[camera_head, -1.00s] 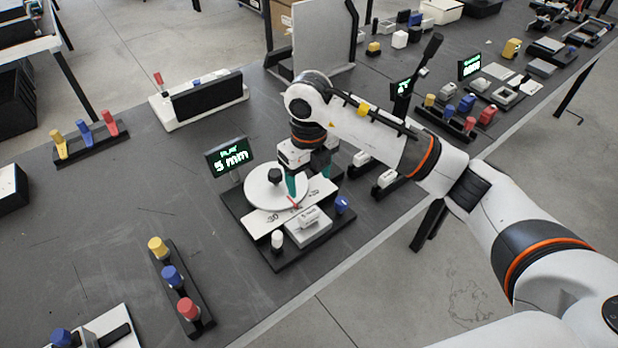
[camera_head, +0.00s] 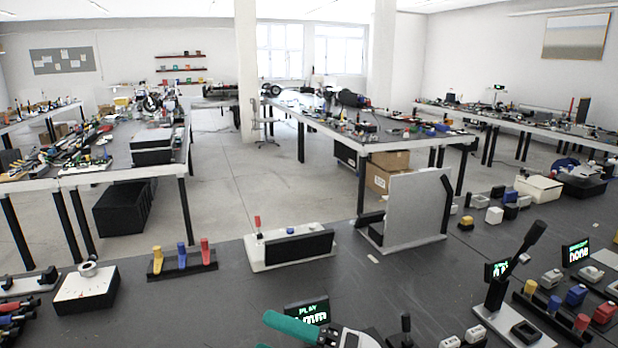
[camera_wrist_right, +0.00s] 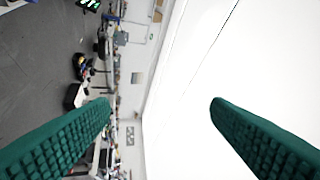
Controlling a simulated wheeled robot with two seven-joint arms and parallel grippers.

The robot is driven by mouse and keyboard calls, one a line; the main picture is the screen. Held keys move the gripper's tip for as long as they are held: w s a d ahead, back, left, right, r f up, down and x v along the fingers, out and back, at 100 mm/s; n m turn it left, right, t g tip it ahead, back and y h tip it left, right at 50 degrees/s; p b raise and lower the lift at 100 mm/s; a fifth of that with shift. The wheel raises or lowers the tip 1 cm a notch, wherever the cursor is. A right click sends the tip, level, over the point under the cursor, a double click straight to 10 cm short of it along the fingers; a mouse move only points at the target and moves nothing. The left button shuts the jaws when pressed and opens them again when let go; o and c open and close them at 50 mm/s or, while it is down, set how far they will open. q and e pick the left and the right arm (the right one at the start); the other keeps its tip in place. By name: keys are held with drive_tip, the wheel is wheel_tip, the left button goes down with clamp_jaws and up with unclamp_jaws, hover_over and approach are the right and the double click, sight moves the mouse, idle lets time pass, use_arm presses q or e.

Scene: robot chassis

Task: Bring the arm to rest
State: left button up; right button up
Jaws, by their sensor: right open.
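My right gripper (camera_head: 277,336) shows at the bottom edge of the head view, raised in front of the dark bench. One teal finger is plain there, and only a sliver of the other shows. In the right wrist view its two ridged teal fingers (camera_wrist_right: 162,120) stand wide apart with nothing between them. That view looks sideways across the room to a bare white surface. The lit play display (camera_head: 308,311) is partly covered by the gripper. The dial fixture is mostly below the frame; only a black knob (camera_head: 405,325) shows. My left gripper is not in view.
On the bench stand a rack with yellow, blue and red handles (camera_head: 182,262), a white block with a black plate (camera_head: 290,250), an upright grey panel (camera_head: 417,212) and a black lever (camera_head: 520,250).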

drive_tip(key=w+d+f+m+t+h, duration=0.1)
drive_tip(key=w+d+m+t+h, duration=0.2)
drive_tip(key=d+m+t+h, duration=0.65)
drive_tip(key=w+d+f+m+t+h, duration=0.15)
drive_tip(key=d+m+t+h, duration=0.35)
drive_tip(key=m, duration=0.8)
drive_tip(key=s+d+f+m+g+h, duration=0.3)
drive_tip(key=d+f+m+g+h, duration=0.35)
drive_tip(key=f, duration=0.65)
drive_tip(key=s+d+f+m+g, duration=0.2)
drive_tip(key=s+f+g, duration=0.4)
drive_tip(key=s, duration=0.4)
drive_tip(key=s+d+f+m+g, duration=0.2)
drive_tip(key=s+f+g, duration=0.2)
drive_tip(key=s+f, duration=0.5)
wheel_tip(320, 180, down, 24)
drive_tip(key=s+g, duration=0.1)
drive_tip(key=s, duration=0.2)
drive_tip(key=s+d+f+g, duration=0.1)
drive_tip(key=s+d+f, duration=0.1)
drive_tip(key=s+f, duration=1.3)
drive_tip(key=shift+s+d+f+n, duration=0.35)
drive_tip(key=shift+s+f+n, duration=0.05)
drive_tip(key=shift+s, duration=0.05)
drive_tip(key=shift+c, duration=0.2)
